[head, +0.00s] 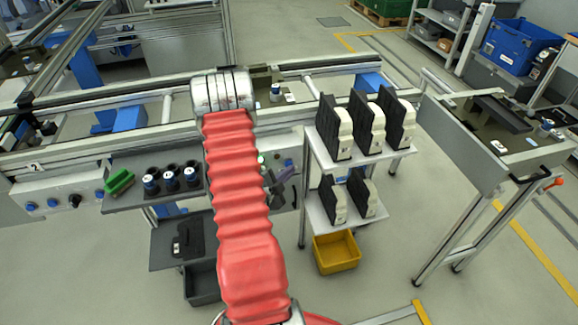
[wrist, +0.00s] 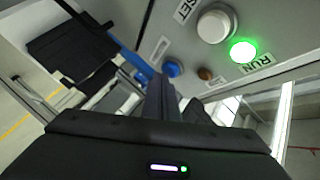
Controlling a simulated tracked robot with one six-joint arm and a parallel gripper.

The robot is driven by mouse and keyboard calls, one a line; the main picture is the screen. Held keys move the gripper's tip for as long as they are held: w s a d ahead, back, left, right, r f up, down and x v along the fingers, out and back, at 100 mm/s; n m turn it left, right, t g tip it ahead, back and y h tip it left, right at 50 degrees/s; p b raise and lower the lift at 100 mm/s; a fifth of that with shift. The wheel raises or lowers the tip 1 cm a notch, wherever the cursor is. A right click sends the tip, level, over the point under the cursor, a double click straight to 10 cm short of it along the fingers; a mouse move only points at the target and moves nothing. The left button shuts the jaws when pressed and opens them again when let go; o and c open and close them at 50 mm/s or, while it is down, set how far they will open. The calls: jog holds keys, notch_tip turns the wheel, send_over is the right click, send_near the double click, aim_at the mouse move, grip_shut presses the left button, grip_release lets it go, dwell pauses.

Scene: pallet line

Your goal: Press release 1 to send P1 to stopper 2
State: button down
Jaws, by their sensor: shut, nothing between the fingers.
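My gripper (head: 284,183) is shut and empty in front of a control panel, partly hidden by my red-sleeved arm. In the wrist view my gripper's fingers (wrist: 160,90) point up toward the panel. A blue button (wrist: 172,68) shows just beyond the tips, apparently with a small gap; contact cannot be told. A pale label beside it is unreadable, so I cannot tell whether it is release 1. A pallet (head: 262,78) with small parts is on the line behind my arm; its number does not show. Another panel (head: 58,195) marked 2 is at left.
The wrist view shows a lit green RUN lamp (wrist: 243,51), a white RESET button (wrist: 215,25) and a small brown button (wrist: 205,73) close by. A rack with black-and-white parts (head: 345,150) stands right of my gripper. A dark shelf (head: 130,200) is left.

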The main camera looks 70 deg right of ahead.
jog(key=shift+s+a, duration=0.25)
jog(key=shift+a, duration=0.15)
